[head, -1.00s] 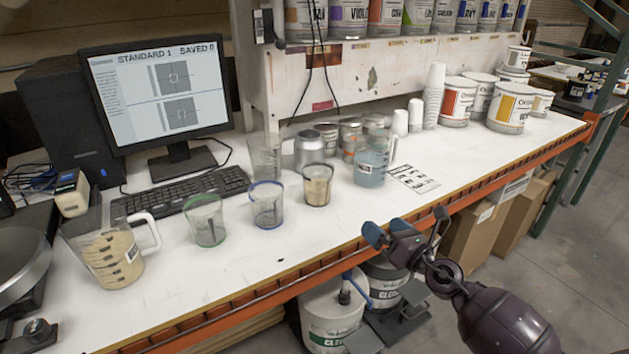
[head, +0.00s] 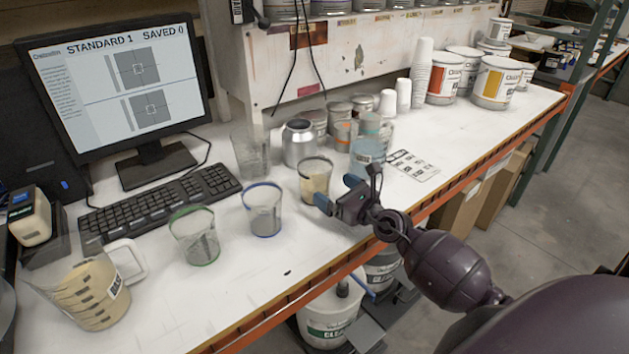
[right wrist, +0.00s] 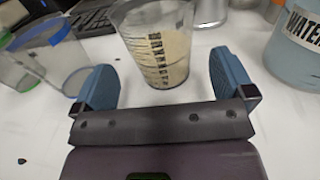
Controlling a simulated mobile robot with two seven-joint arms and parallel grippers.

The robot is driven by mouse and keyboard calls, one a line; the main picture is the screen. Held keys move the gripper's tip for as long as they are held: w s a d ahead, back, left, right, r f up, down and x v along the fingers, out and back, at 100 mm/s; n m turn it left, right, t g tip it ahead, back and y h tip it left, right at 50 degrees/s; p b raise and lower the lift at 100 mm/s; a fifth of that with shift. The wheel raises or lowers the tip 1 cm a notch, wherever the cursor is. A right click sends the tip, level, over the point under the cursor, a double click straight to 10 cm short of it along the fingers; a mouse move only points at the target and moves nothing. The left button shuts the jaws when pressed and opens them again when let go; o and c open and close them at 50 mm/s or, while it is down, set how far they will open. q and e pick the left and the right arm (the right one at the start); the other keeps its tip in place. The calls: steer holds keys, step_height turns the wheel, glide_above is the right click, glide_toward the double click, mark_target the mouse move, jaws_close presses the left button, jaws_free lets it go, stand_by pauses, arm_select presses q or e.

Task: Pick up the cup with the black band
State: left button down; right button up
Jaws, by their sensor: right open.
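The cup with the black band (head: 315,183) is a small clear cup with a dark rim and beige contents, standing on the white bench. It also shows in the right wrist view (right wrist: 165,60), upright, with black scale marks. My right gripper (head: 336,193) is open at the near right side of this cup. In the right wrist view its blue fingers (right wrist: 158,82) point at the cup, which stands ahead between their tips. I cannot tell whether a finger touches it. My left gripper is not in view.
A blue-rimmed cup (head: 263,210) and a green-rimmed cup (head: 195,238) stand to the left. A water pitcher (head: 367,150) stands close on the right. A silver can (head: 298,145) and a clear beaker (head: 250,155) stand behind. The bench front (head: 300,285) is clear.

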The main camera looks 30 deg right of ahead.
mark_target(318, 179)
steer(key=shift+w+a+r, duration=0.1)
steer(key=shift+w+a, duration=0.1)
steer(key=shift+w, duration=0.8)
steer(key=shift+w+a+f, duration=0.1)
steer(key=shift+w+a, duration=0.15)
steer(key=shift+w, duration=0.8)
steer(key=shift+w+a+r, duration=0.1)
steer(key=shift+w+a, duration=0.1)
steer(key=shift+w, duration=0.8)
steer(key=c, duration=0.7)
